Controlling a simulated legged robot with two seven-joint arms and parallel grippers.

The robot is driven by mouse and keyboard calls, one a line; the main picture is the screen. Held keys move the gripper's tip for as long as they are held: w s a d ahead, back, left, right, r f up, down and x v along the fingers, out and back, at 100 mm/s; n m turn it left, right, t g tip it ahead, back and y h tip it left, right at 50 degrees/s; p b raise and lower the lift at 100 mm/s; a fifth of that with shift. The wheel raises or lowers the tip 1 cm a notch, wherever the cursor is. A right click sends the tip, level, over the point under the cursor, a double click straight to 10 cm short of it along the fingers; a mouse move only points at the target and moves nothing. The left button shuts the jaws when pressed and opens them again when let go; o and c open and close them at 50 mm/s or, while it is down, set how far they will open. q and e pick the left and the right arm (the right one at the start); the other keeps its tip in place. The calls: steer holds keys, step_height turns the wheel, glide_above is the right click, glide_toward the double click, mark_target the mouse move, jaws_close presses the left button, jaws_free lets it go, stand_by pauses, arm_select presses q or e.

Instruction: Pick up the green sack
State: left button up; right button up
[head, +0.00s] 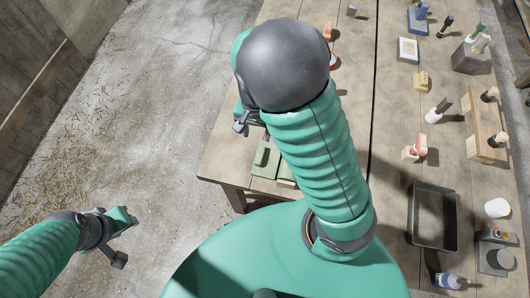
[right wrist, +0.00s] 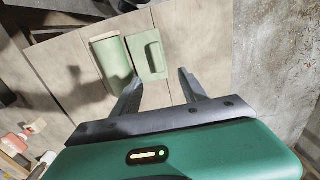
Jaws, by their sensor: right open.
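Two pale green things lie side by side on the timber table (head: 222,160), near its edge. One is a flat square with a raised oblong (right wrist: 148,54); it shows in the head view (head: 262,161) too. The other is a rounded, cylinder-like green thing with a lighter top (right wrist: 112,57), partly hidden by my arm in the head view. I cannot tell which is the sack. My right gripper (right wrist: 160,76) is open and empty, its fingertips by the flat square's near edge. My left gripper (head: 123,239) is open and empty over the floor, far from the table.
A dark tray (head: 411,217), a wooden rack (head: 470,148), a white cup (head: 497,208), and several tools and blocks stand on the table's right part. The concrete floor (head: 165,110) at left is clear apart from scattered straw. A wall (head: 35,40) stands at far left.

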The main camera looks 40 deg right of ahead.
steer(key=b, duration=0.1)
glide_above(260, 154)
steer(key=f, duration=0.8)
steer(key=shift+a+f, duration=0.2)
steer(key=shift+a, duration=0.05)
steer(key=f, duration=0.6)
steer(key=shift+d, duration=0.25)
steer(key=shift+r, duration=0.1)
jaws_close()
